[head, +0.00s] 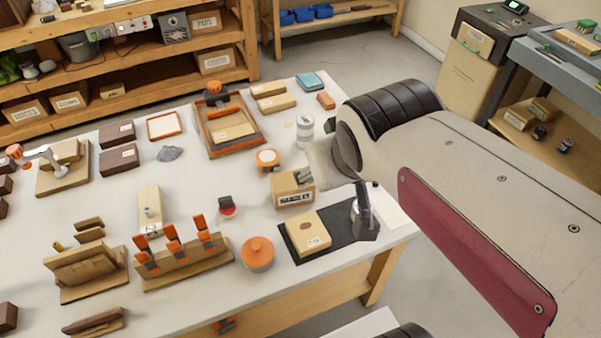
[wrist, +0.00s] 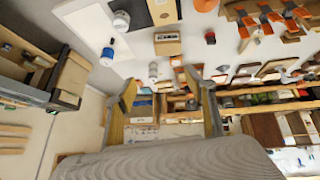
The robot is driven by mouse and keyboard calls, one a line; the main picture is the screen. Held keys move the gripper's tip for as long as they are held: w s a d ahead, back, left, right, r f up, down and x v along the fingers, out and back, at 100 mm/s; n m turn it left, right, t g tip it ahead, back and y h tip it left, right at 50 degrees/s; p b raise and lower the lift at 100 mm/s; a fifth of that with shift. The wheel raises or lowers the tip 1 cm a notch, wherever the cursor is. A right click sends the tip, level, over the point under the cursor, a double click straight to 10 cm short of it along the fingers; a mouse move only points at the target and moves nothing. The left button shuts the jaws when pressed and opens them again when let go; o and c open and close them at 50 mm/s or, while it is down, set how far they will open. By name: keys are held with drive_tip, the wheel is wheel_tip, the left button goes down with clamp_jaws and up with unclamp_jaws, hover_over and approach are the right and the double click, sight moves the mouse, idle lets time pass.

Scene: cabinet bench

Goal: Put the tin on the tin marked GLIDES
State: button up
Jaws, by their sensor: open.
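A white tin with a grey band (head: 305,131) stands at the back right of the bench, close to my gripper; it also shows in the wrist view (wrist: 153,72). A grey-white tin (head: 361,220) stands on the dark mat (head: 340,222), partly behind my gripper, and shows in the wrist view (wrist: 121,21). A blue and white tin-like object (wrist: 107,54) is on white paper. I cannot read GLIDES on any of them. My gripper (head: 334,188) is open and empty above the bench's right side; its spread fingers show in the wrist view (wrist: 162,84).
A labelled cardboard box (head: 293,192) stands below and left of my gripper. A flat box (head: 308,235) lies on the mat. An orange-lidded round pot (head: 257,254), clamps (head: 173,240) and a wooden tray (head: 229,142) stand farther left. Bare bench lies between them.

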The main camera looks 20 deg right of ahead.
drive_tip(key=s+a+f+g+y, duration=0.1)
drive_tip(key=s+a+f, duration=0.1)
drive_tip(key=s+a, duration=0.2)
drive_tip(key=s, duration=0.3)
drive_tip(key=shift+s+a+n+y, duration=0.2)
drive_tip(key=shift+a+n+y, duration=0.1)
drive_tip(key=shift+a, duration=0.1)
